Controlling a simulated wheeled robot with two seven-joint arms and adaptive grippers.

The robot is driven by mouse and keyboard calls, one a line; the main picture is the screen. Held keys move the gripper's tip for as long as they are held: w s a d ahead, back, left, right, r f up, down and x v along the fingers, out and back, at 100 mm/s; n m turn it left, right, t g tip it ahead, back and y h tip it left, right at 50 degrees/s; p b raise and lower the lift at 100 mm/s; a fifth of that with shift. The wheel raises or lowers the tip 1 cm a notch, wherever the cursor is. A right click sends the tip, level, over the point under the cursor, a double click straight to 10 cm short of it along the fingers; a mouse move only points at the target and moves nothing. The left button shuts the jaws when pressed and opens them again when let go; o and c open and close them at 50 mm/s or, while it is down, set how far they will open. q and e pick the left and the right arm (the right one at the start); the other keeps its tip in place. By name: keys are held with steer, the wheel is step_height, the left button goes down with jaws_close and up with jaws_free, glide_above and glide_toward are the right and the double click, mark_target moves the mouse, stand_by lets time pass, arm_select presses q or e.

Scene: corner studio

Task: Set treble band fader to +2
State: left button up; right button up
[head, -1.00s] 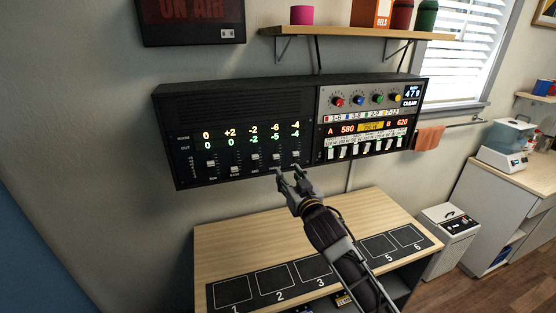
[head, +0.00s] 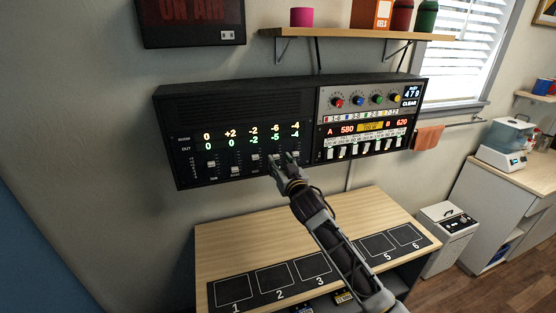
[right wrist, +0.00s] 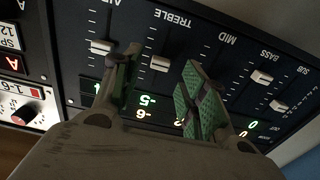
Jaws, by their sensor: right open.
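The black equalizer panel (head: 215,125) hangs on the wall with a row of vertical faders. In the right wrist view, turned upside down, the treble fader (right wrist: 160,64) is a pale cap in the slot under the TREBLE label. My right gripper (right wrist: 160,75) is open, its green-padded fingers on either side of that cap, with visible gaps. In the head view, my right gripper (head: 284,157) is at the panel's lower edge and largely hides the treble cap. The treble column's readout (head: 275,134) shows -6 above and -5 below. My left gripper is not in view.
The air fader (right wrist: 101,47) and mid fader stand close on either side of my fingers. A mixer section (head: 370,120) with knobs and white faders adjoins on the right. A wooden table (head: 240,235) with numbered pads is below; a shelf (head: 350,35) is above.

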mark_target(276, 157)
steer(key=shift+x, duration=1.3)
steer(key=shift+c, duration=0.4)
jaws_close()
